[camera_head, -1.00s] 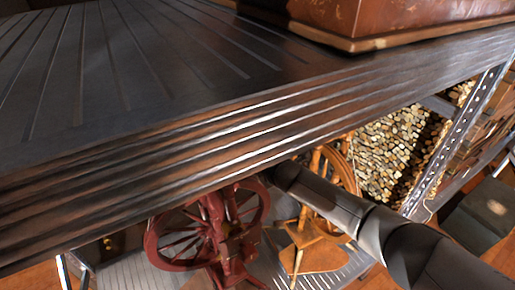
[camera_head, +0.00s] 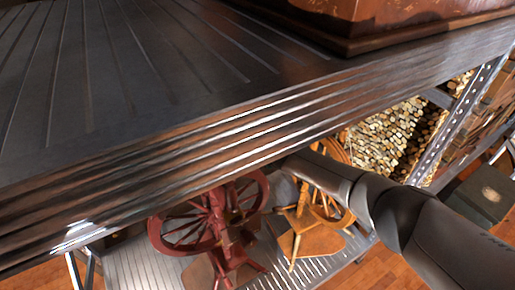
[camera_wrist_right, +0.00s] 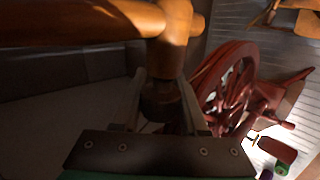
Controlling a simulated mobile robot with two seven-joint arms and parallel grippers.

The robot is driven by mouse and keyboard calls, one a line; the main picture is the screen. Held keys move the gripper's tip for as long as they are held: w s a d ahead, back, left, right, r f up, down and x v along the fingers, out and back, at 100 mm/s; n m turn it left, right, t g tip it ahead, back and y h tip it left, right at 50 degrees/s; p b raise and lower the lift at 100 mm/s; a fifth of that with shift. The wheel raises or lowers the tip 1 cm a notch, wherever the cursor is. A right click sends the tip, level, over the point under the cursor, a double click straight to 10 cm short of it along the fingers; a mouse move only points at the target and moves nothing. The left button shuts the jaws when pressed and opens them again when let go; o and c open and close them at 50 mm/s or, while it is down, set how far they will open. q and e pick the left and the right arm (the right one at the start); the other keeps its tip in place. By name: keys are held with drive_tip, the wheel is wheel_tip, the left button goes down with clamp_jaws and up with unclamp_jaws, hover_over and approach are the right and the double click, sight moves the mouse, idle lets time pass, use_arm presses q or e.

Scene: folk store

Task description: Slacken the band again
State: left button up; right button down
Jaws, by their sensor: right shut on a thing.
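An orange-brown wooden spinning wheel (camera_head: 311,225) stands on the lower shelf, partly hidden by the upper shelf edge and my right arm. A dark red spinning wheel (camera_head: 222,228) stands to its left; it also shows at right in the right wrist view (camera_wrist_right: 228,98). In the right wrist view my right gripper (camera_wrist_right: 163,92) is shut on a dark, shaded turned wooden part (camera_wrist_right: 160,100), just below an orange-brown wooden post and bar (camera_wrist_right: 172,38). The head view hides this gripper behind the shelf edge. I cannot make out a band. My left gripper is not in view.
The thick ribbed upper shelf (camera_head: 130,90) overhangs the wheels and carries a brown box (camera_head: 370,18). A perforated metal upright (camera_head: 455,125) and stacked pale pieces (camera_head: 395,130) stand behind at right. A dark box (camera_head: 480,195) is further right. Small coloured items (camera_wrist_right: 277,150) lie near the red wheel.

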drive_tip(key=shift+c, duration=2.2)
unclamp_jaws()
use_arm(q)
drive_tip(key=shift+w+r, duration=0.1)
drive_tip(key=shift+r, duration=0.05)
use_arm(e)
drive_tip(key=shift+r, duration=0.1)
drive_tip(key=shift+s+d+r+p, duration=0.25)
drive_tip(key=shift+s+r+p, duration=0.2)
drive_tip(key=shift+p, duration=0.2)
use_arm(q)
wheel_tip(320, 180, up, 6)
drive_tip(key=p, duration=0.5)
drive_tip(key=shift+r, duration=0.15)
use_arm(e)
drive_tip(key=v, duration=1.3)
drive_tip(key=shift+s+d, duration=0.15)
drive_tip(key=shift+s, duration=0.2)
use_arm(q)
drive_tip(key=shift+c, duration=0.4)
